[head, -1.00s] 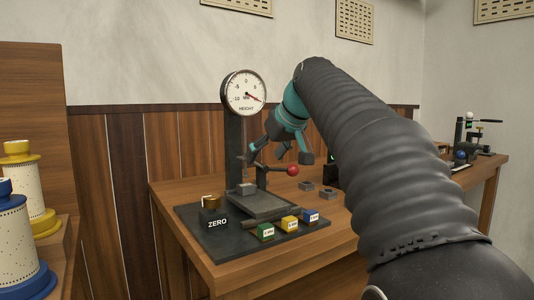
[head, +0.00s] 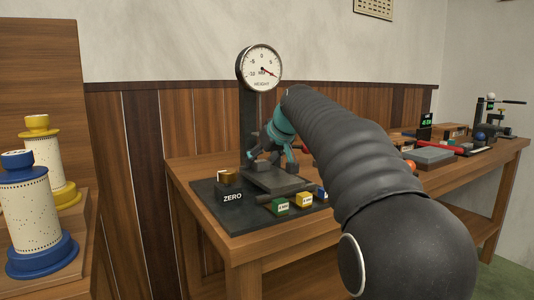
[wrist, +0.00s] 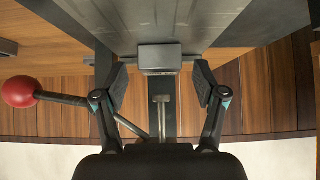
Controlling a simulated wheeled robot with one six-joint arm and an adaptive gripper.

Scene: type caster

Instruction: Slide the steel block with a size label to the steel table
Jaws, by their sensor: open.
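The height gauge has a round dial (head: 260,67) on a dark column and a grey steel table (head: 290,184) on its black base. My gripper (head: 262,165) is low by the column, at the back of the steel table. In the wrist view, a small grey block (wrist: 159,57) lies between the two open fingertips (wrist: 160,88), apart from both, by the edge of the steel table (wrist: 200,25). I cannot see a size label on it. In the head view my gripper hides this block. Green (head: 280,206), yellow (head: 304,201) and blue (head: 320,192) blocks carry labels.
A lever with a red ball (wrist: 18,92) reaches beside my gripper. A ZERO block (head: 231,195) with a brass-coloured piece stands at the base's left. Yellow and blue spools (head: 30,210) stand far left. A grey slab (head: 433,156) and other tools lie farther right on the bench.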

